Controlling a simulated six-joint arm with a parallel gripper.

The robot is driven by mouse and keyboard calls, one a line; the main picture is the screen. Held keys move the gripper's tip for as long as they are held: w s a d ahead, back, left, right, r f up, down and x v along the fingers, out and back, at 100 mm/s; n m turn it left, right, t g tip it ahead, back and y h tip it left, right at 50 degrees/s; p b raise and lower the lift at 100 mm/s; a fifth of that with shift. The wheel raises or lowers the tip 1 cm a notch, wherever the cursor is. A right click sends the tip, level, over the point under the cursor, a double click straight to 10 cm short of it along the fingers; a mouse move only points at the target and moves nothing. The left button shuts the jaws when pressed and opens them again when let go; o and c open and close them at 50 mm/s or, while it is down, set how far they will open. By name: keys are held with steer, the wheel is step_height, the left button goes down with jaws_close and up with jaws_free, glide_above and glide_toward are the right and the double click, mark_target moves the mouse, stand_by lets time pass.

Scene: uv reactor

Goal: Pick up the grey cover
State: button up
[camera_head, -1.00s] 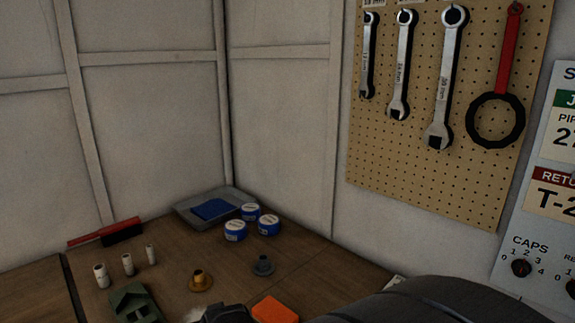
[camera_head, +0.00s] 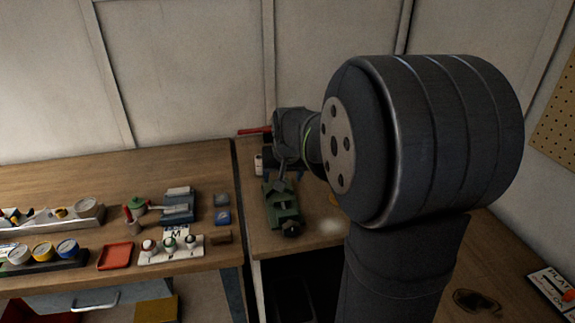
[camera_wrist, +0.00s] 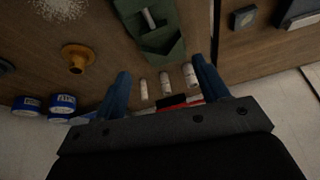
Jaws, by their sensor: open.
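My gripper (camera_wrist: 160,67) is open in the wrist view, its two blue fingers apart with nothing held between them. In the head view my gripper (camera_head: 284,178) hangs over the back of the right-hand bench, by the green vise-like block (camera_head: 283,207). A small dark grey piece (camera_wrist: 5,66) is cut off by the left edge of the wrist view, left of a brass flanged piece (camera_wrist: 75,57); it may be the grey cover, but I cannot tell for sure. In the head view my arm hides that part of the bench.
Several white cylinders (camera_wrist: 166,84) stand near the fingertips. Blue-and-white tins (camera_wrist: 63,103) are at the lower left of the wrist view. The left bench holds a red tray (camera_head: 115,256) and gauges (camera_head: 43,252). A gap separates the benches; a wall stands behind.

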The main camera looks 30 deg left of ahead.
steer(key=s+a+r+n+g, duration=0.1)
steer(key=a+r, duration=0.1)
steer(key=a, duration=0.7)
steer(key=g+h, duration=0.1)
steer(key=h, duration=0.1)
glide_toward(221, 198)
steer(key=f, duration=0.3)
steer(key=shift+w+d+n+g, duration=0.15)
steer(key=shift+w+n+g, duration=0.15)
steer(key=shift+w+n, duration=0.1)
steer(key=shift+w+a+f, duration=0.1)
steer(key=shift+a+f, duration=0.15)
steer(key=shift+f, duration=0.65)
steer(key=shift+w+a+f, duration=0.1)
steer(key=shift+a+f, duration=0.2)
steer(key=shift+f, duration=0.55)
steer(key=shift+w+a+f, duration=0.1)
steer(key=shift+a+f, duration=0.15)
steer(key=shift+f, duration=0.65)
steer(key=c, duration=1.1)
steer(key=shift+r, duration=0.1)
